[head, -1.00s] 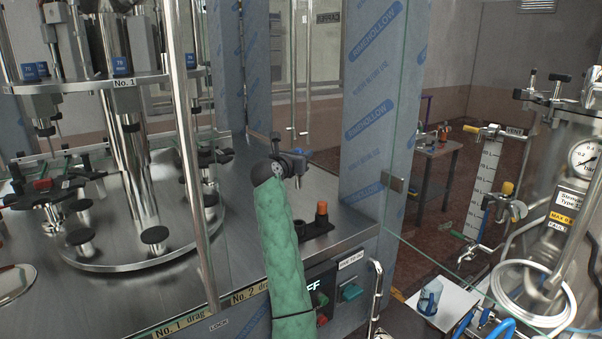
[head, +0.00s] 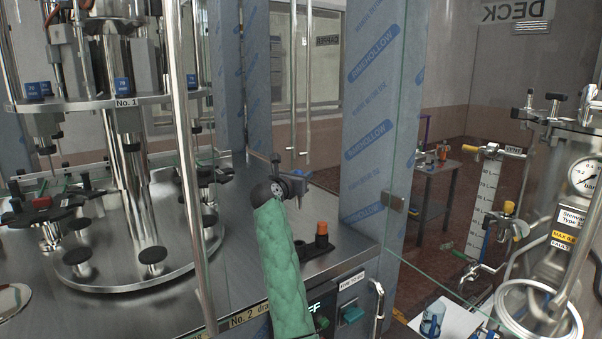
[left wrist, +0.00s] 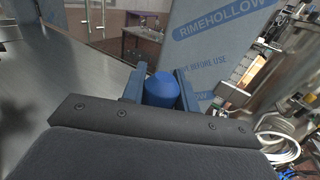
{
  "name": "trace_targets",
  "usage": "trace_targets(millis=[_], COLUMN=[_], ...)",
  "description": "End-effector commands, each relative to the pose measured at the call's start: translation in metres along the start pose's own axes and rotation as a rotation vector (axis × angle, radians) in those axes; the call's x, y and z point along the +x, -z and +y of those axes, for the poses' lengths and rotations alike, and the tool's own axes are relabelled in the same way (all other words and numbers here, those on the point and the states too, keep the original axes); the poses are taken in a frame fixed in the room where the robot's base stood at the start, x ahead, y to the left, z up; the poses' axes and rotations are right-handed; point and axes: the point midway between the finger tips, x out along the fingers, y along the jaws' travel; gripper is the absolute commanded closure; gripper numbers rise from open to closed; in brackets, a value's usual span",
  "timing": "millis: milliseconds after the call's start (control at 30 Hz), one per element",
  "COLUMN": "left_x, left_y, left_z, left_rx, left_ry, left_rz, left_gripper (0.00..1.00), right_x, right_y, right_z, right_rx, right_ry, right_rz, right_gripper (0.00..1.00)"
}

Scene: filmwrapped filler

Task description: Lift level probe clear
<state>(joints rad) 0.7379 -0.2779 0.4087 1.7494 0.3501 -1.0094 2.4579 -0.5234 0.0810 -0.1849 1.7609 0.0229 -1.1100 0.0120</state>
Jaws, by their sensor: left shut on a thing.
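My left gripper (head: 293,186) is above the machine's steel deck, at the end of my green-sleeved arm. In the left wrist view its two blue fingers are shut on a blue, round-topped piece (left wrist: 161,90), which I take to be the level probe. In the head view only a small part of the held piece shows, pointing down below the fingers. It looks clear of the deck, though its lower end is hard to make out. My right gripper is not in view.
An orange-capped post (head: 321,234) stands on a black block (head: 318,248) just right of my arm. A round carousel (head: 140,268) with black pads stands to the left. A glass panel (head: 400,160) and blue-wrapped post (head: 368,110) stand on the right.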

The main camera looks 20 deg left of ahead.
Motion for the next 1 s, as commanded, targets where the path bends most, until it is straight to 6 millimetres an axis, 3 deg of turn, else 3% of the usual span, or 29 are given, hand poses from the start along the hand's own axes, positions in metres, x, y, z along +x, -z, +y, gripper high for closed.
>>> trace_targets(millis=[533, 1000], left_x=[0.0, 0.0], left_y=[0.031, 0.036], left_z=[-0.001, -0.001], left_rx=[0.0, 0.0], left_ry=[0.0, 0.0], left_rz=[0.0, -0.001], left_gripper=[0.97, 0.97], right_x=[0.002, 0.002], right_y=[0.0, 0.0], right_z=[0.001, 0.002], right_rx=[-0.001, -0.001], right_ry=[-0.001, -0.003], right_rz=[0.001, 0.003], right_gripper=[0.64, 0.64])
